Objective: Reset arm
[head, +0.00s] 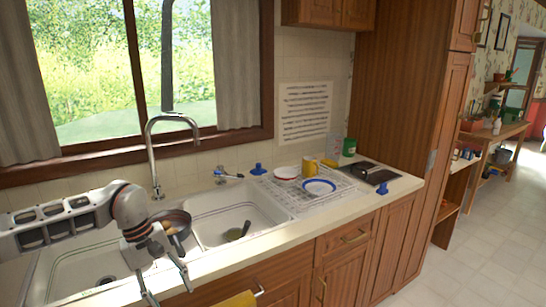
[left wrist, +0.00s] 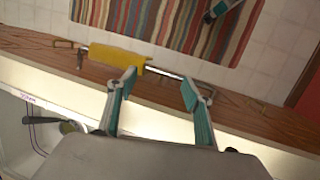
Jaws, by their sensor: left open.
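My left gripper (head: 170,284) reaches in from the left in the head view, over the front edge of the counter by the sink. Its fingers point down, are spread apart and hold nothing. In the left wrist view the open fingers (left wrist: 160,84) show over the pale counter edge, with a yellow cloth (left wrist: 115,59) on a metal rail beyond them. The same cloth shows at the bottom of the head view (head: 238,300).
A double sink (head: 215,219) lies beside my left arm. A blue-rimmed plate (head: 319,187), a yellow mug (head: 309,166) and bowls stand right. A striped rug (left wrist: 170,25) covers the floor.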

